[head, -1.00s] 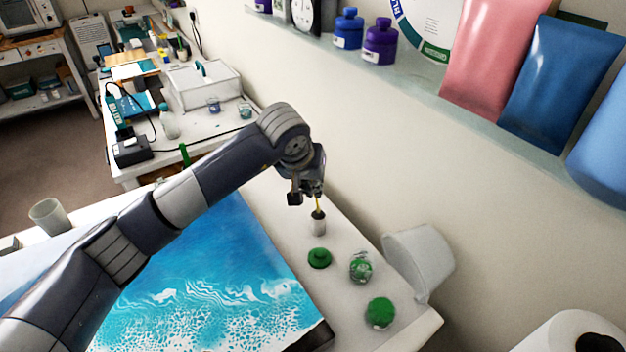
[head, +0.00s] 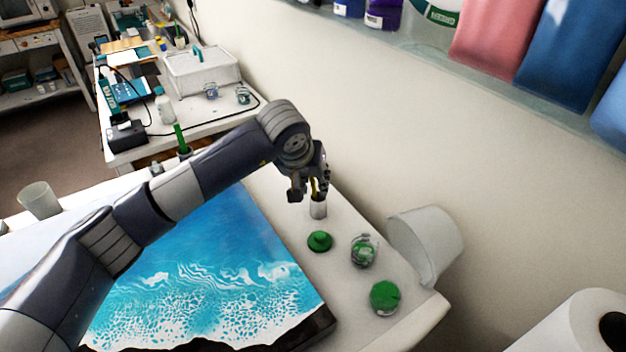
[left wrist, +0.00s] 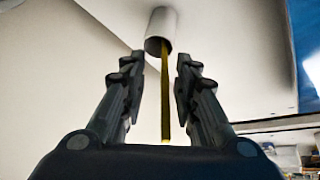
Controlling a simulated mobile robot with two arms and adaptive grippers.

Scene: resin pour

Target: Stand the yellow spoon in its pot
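The pot is a small pale cylinder (head: 318,208) standing upright on the white table, beside the blue wave panel. In the left wrist view the pot (left wrist: 163,22) is at the top, with its dark mouth toward me. The yellow spoon's thin handle (left wrist: 165,95) runs from that mouth back between my fingers. Its lower end is hidden inside the pot. In the head view the spoon (head: 313,187) is partly hidden by my fingers. My left gripper (left wrist: 157,78) is open around the handle, with gaps on both sides. My right gripper is not in view.
A green lid (head: 320,241), a glass jar with green (head: 364,251) and another green lid (head: 384,297) stand in front of the pot. A white bucket (head: 425,245) lies tilted by the wall. The blue wave panel (head: 215,250) fills the table's middle.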

